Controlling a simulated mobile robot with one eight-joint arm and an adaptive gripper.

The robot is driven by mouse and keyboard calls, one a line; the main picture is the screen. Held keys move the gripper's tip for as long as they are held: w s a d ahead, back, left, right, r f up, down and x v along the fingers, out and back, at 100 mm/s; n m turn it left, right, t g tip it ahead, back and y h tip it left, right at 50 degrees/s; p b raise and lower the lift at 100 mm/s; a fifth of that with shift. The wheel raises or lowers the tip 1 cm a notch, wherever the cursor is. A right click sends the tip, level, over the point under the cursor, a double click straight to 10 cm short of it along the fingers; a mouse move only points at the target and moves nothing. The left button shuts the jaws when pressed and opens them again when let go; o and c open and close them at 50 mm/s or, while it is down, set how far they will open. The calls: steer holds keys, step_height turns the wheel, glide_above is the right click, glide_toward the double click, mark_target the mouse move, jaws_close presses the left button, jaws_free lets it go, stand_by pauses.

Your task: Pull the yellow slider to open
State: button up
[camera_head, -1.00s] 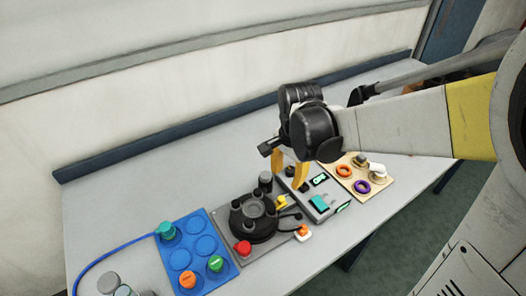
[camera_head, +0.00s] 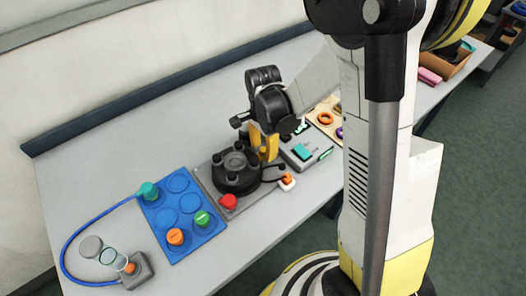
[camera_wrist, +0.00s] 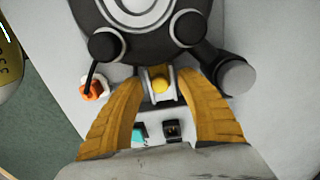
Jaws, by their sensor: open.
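The yellow slider (camera_wrist: 160,84) shows in the wrist view as a small yellow knob on a pale bracket, beside a round black device (camera_wrist: 140,35). My gripper (camera_wrist: 160,72) has its two yellow fingers spread, one on each side of the slider, with a gap on both sides. In the head view my gripper (camera_head: 264,145) points down at the right side of the black device (camera_head: 234,171). The slider is hidden there behind the fingers.
A blue tray (camera_head: 180,208) with coloured caps lies to the left. A grey box with a teal switch (camera_head: 301,152) stands close on the right. An orange-and-white plug (camera_head: 287,180) and a red knob (camera_head: 228,201) are near the device.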

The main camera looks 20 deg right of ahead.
steer(key=shift+f, duration=0.15)
jaws_close()
steer(key=shift+w+d, duration=0.25)
steer(key=shift+d, duration=0.5)
steer(key=shift+w+d, duration=0.25)
steer(key=shift+d, duration=0.5)
jaws_free()
step_height(320, 180, up, 12)
